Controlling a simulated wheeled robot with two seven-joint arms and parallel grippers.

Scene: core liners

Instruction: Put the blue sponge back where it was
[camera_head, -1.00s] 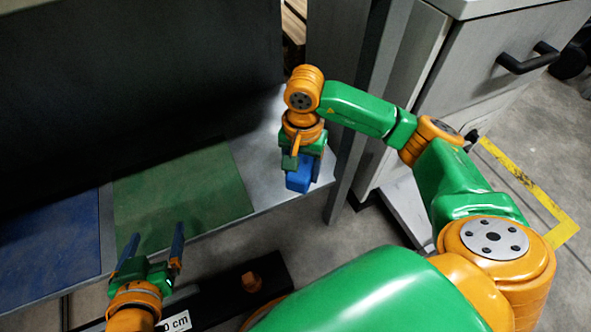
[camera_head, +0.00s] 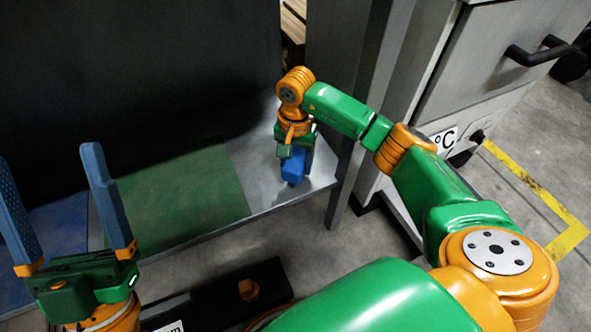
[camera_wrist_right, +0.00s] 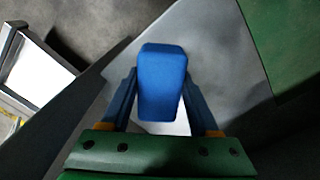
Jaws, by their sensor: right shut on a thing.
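The blue sponge (camera_head: 293,166) is held by my right gripper (camera_head: 294,158) over the bare grey right end of the shelf. In the right wrist view the sponge (camera_wrist_right: 161,80) sits between the two blue fingers of my right gripper (camera_wrist_right: 160,100), which is shut on it. I cannot tell whether the sponge touches the shelf surface. My left gripper (camera_head: 58,190) is at the lower left of the head view, fingers wide apart, empty, in front of the blue and green mats.
The grey shelf (camera_head: 262,172) carries a green mat (camera_head: 185,195) and a blue mat (camera_head: 62,235). A dark panel (camera_head: 130,70) stands behind it. A grey post (camera_head: 350,165) and a cabinet (camera_head: 480,80) stand right of my right gripper.

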